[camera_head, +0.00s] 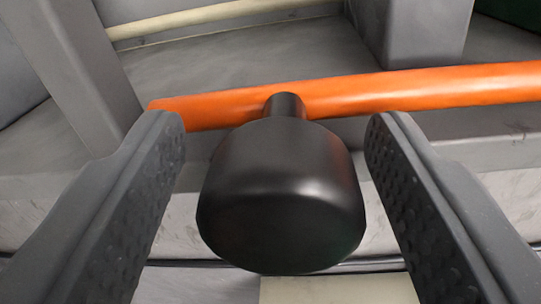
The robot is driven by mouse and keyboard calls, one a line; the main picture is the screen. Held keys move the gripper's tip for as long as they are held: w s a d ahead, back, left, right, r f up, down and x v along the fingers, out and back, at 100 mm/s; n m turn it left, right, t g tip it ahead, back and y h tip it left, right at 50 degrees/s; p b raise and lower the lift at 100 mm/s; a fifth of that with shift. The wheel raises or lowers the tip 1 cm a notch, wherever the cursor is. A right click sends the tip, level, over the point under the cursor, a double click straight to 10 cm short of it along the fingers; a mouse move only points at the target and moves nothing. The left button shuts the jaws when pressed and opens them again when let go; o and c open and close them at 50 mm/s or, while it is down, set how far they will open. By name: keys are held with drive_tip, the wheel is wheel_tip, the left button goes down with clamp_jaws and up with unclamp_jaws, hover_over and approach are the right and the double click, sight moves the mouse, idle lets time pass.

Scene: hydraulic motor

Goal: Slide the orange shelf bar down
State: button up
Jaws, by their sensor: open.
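The orange shelf bar (420,90) runs across the upper part of the head camera view, rising slightly to the right. Its left end shows near the left finger and its right part leaves the picture. A black rounded knob (283,197) on a short stem stands in front of the bar, its stem overlapping the bar. My gripper (275,125) is open, with one dark textured finger on each side of the knob. Gaps show between the knob and both fingers. The left fingertip overlaps the bar's left end in the picture; I cannot tell if they touch.
A grey post (75,65) stands at the left and another grey post (415,30) at the upper right, behind the bar. A pale cream tube (200,17) runs along the back. Grey panels lie behind and below the bar. A cream block (335,290) shows at the bottom.

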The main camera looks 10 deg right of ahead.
drive_tip(key=b+v, duration=0.4)
drive_tip(key=v, duration=0.9)
drive_tip(key=shift+s, duration=0.35)
drive_tip(key=d+f+n+g+y, duration=0.2)
drive_tip(key=d+f+n, duration=0.15)
drive_tip(key=d, duration=1.05)
drive_tip(key=s+d+f+n+y, duration=0.1)
drive_tip(key=s+d+f+y, duration=0.2)
drive_tip(key=s+d+f, duration=0.5)
drive_tip(key=shift+s+d+n, duration=0.35)
drive_tip(key=shift+s+d, duration=0.1)
drive_tip(key=shift+s, duration=0.05)
